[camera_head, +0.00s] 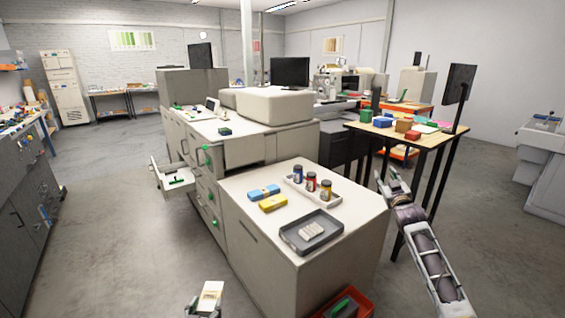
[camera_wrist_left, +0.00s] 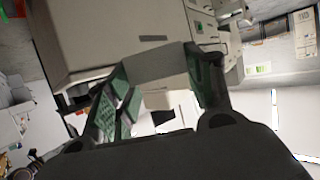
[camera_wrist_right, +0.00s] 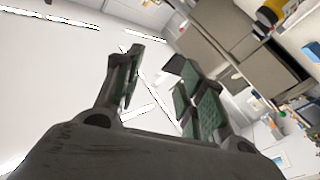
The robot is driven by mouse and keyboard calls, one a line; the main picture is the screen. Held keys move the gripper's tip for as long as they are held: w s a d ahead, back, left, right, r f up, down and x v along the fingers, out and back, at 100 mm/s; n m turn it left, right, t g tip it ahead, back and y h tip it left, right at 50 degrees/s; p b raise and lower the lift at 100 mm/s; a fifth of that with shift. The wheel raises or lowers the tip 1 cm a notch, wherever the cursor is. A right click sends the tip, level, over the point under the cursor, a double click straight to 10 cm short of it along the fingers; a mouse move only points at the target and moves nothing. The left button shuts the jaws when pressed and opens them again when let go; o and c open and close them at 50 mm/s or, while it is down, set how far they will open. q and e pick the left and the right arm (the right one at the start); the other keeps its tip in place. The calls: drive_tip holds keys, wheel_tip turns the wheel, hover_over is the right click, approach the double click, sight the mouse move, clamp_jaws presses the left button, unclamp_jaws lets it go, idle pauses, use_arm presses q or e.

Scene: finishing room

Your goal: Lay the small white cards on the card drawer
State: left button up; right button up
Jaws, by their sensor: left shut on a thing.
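My left gripper (camera_head: 208,298) is at the bottom of the head view, in front of the cabinet and left of its lower top. It is shut on a small white card (camera_head: 211,289), held clear of any surface. The card also shows between the fingers in the left wrist view (camera_wrist_left: 158,68). A pale drawer (camera_head: 158,177) stands pulled out of the cabinet's left side, with a green thing inside. My right gripper (camera_head: 390,179) is open and empty, right of the cabinet.
Blue (camera_head: 264,191) and yellow (camera_head: 272,203) packs and a white tray (camera_head: 330,197) of small jars share the lower cabinet top. A wooden table (camera_head: 425,140) is behind my right arm. Floor left of the cabinet is clear.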

drive_tip(key=s+f+g, duration=0.2)
drive_tip(key=s+f, duration=0.1)
drive_tip(key=f, duration=1.2)
drive_tip(key=s+f+g, duration=0.3)
drive_tip(key=s+f, duration=0.1)
drive_tip(key=f, duration=1.1)
drive_tip(key=s+a+f+g, duration=0.1)
drive_tip(key=s+f+g, duration=0.1)
drive_tip(key=s+f, duration=0.8)
drive_tip(key=s+a+f+g, duration=0.15)
drive_tip(key=s+f, duration=0.45)
drive_tip(key=f, duration=0.9)
drive_tip(key=s+a+f+g, duration=0.1)
drive_tip(key=s+f+g, duration=0.2)
drive_tip(key=s+f, duration=0.7)
drive_tip(key=s+a+f+g, duration=0.15)
drive_tip(key=s+f, duration=0.55)
drive_tip(key=s, duration=0.7)
drive_tip(key=s+f+g, duration=0.2)
drive_tip(key=s+f, duration=0.2)
drive_tip(key=s, duration=1)
drive_tip(key=s+a+f+g, duration=0.1)
drive_tip(key=s+f, duration=0.3)
drive_tip(key=s, duration=0.9)
drive_tip(key=shift+s+a+m+g, duration=0.3)
drive_tip(key=shift+s+m+g, duration=0.1)
drive_tip(key=shift+g, duration=0.5)
drive_tip(key=shift+f, duration=0.1)
